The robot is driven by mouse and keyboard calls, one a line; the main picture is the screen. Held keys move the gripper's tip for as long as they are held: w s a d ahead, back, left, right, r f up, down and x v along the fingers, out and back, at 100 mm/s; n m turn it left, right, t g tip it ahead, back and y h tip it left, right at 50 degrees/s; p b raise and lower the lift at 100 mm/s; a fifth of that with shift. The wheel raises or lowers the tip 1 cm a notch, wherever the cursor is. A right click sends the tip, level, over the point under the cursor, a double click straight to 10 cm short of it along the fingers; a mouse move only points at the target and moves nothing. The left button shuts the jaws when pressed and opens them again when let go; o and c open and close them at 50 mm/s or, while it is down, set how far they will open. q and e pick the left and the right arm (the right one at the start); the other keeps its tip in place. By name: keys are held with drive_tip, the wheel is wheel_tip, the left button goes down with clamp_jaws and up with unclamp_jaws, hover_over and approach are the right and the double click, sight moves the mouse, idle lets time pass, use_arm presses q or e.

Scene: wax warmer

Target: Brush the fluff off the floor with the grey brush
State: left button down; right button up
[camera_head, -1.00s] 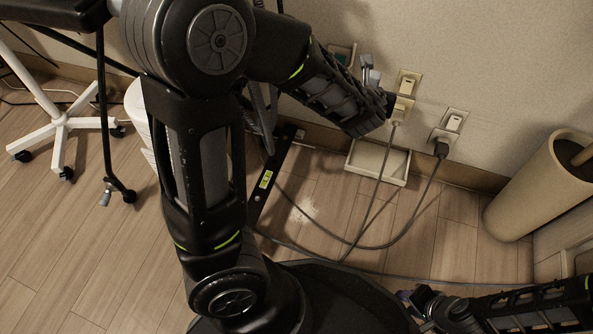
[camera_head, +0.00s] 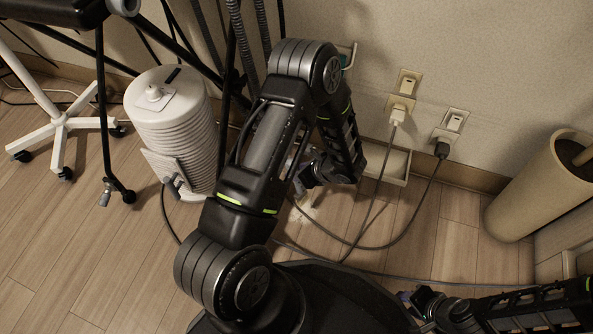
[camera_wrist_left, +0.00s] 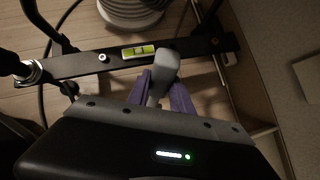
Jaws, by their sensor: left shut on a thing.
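My left gripper (camera_wrist_left: 162,92) has purple fingers shut on the grey brush (camera_wrist_left: 166,66) in the left wrist view. Its rounded grey end sticks up between the fingers; the bristles cannot be made out. In the head view the left gripper (camera_head: 305,180) is low over the floor, near the wall, partly covered by my arm. Pale fluff (camera_head: 306,212) lies on the wood floor just below it. I cannot tell whether the brush touches the floor. My right gripper (camera_head: 412,298) is at the lower right, small and dark, away from the fluff.
A white ribbed canister (camera_head: 170,115) stands left of my left arm. Grey cables (camera_head: 372,215) run from the wall plugs across the floor beside the fluff. A pale tray (camera_head: 397,165) lies against the wall. A beige cylinder (camera_head: 535,190) stands at the right.

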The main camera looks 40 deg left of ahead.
use_arm(q)
drive_tip(key=shift+d, duration=0.15)
wheel_tip(320, 180, down, 3)
drive_tip(key=b, duration=0.3)
drive_tip(key=shift+f, duration=0.1)
drive_tip(key=shift+f+b, duration=0.45)
drive_tip(key=shift+f, duration=0.5)
drive_tip(key=s+d, duration=0.3)
drive_tip(key=shift+s, duration=0.25)
idle(0.4)
drive_tip(key=shift+f, duration=0.7)
idle(1.2)
drive_tip(key=shift+w, duration=0.1)
